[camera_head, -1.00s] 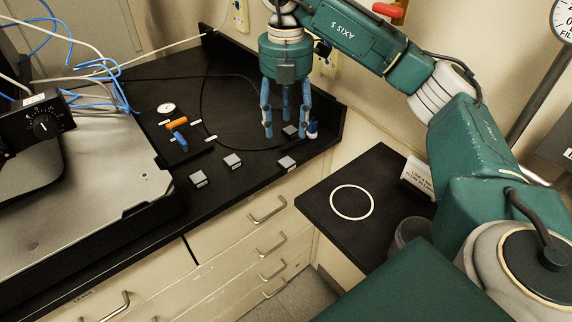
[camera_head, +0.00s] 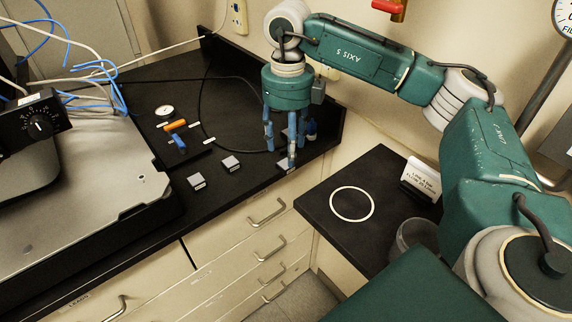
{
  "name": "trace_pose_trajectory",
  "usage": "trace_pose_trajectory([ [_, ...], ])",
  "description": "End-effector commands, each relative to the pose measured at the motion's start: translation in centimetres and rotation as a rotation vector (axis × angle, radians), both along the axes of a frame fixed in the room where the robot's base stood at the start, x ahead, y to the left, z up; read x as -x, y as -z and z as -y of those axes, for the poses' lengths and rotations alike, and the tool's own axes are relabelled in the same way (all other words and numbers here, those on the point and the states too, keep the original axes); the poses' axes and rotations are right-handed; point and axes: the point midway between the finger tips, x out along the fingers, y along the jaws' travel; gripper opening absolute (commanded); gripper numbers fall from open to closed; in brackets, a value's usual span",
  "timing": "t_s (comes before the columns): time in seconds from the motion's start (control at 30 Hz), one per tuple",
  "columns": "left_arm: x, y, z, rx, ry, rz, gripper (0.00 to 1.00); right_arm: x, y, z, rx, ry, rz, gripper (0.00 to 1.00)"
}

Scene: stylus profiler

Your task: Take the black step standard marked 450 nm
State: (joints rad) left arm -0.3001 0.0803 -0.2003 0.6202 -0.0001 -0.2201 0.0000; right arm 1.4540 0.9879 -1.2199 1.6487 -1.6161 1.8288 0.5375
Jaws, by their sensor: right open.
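Several small blocks with grey tops and pale front labels, which look like the step standards, are on the black counter. One block (camera_head: 197,181) is at the front left and another (camera_head: 231,163) is right of it. A third block (camera_head: 284,164) is near the counter's front edge, partly hidden by a finger. A further one (camera_head: 287,133) shows only in part behind the fingers. The labels are too small to read, so I cannot tell which is 450 nm. My right gripper (camera_head: 281,153) is open, pointing down over the third block; contact is unclear. My left gripper is not in view.
Orange (camera_head: 176,125) and blue (camera_head: 179,143) tools lie on a dark mat near a white round dial (camera_head: 164,111). A large instrument base (camera_head: 70,200) fills the left. A lower black side surface (camera_head: 385,175) has a white ring (camera_head: 352,203), a sign (camera_head: 421,178) and a clear cup (camera_head: 415,235).

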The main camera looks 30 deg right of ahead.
Motion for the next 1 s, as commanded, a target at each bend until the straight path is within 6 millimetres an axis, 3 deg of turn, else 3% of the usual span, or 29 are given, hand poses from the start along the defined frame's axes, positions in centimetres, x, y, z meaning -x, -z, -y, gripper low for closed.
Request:
trace_pose_trajectory([
  [0.4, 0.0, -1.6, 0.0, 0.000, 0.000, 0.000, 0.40, -0.3, 5.0, 0.2, 0.001, 0.002, -0.001, 0.52],
  [0.67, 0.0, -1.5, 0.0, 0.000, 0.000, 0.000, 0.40, -0.4, 5.3, 0.1, 0.000, 0.002, 0.001, 0.52],
  [0.83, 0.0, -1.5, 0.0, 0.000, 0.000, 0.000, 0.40, -0.4, 5.3, 0.1, 0.000, 0.002, 0.001, 0.20],
  [1.0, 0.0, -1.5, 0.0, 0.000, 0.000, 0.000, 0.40, -0.4, 5.3, 0.1, 0.000, 0.002, 0.001, 0.16],
])
